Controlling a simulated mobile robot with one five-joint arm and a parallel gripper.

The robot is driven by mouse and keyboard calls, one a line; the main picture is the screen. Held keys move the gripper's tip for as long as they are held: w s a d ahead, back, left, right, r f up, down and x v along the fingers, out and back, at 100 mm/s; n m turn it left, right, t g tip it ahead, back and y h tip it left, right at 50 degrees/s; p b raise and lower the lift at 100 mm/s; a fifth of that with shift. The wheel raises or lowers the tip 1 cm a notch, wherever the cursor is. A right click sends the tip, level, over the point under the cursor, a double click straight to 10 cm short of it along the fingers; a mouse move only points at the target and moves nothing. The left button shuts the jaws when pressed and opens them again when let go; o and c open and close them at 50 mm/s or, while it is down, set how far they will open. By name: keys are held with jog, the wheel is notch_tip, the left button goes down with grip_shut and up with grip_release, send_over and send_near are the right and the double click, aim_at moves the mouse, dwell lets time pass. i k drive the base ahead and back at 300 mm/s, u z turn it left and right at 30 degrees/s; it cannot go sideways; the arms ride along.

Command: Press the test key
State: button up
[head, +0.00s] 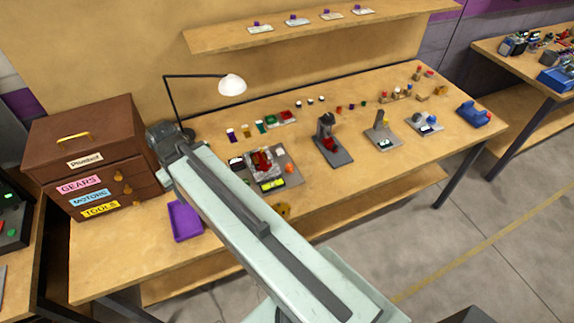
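My arm reaches across the front of the wooden workbench (130,262) toward the brown drawer cabinet. My gripper (163,135) is the dark end of the arm, beside the cabinet's right side and near the lamp base. Its fingers are not clear, so I cannot tell whether it is open or shut. No key marked "test" can be read. A grey plate (292,158) right of my arm holds a red mechanism (261,161), a yellow-green block (272,184) and a small orange piece (289,168). My arm may hide part of this plate.
The brown cabinet (88,140) has drawers labelled gears, motors and tools. A desk lamp (232,85) arches over the bench. A purple tray (186,220) lies left of my arm. More plates (333,150) with devices stand rightward. Bare bench shows along the front.

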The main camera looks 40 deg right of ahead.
aim_at(280, 152)
jog(key=z, duration=2.3)
jog(key=k, duration=0.85)
jog(key=u, duration=0.95)
jog(key=i, duration=1)
jog(key=u, duration=0.05)
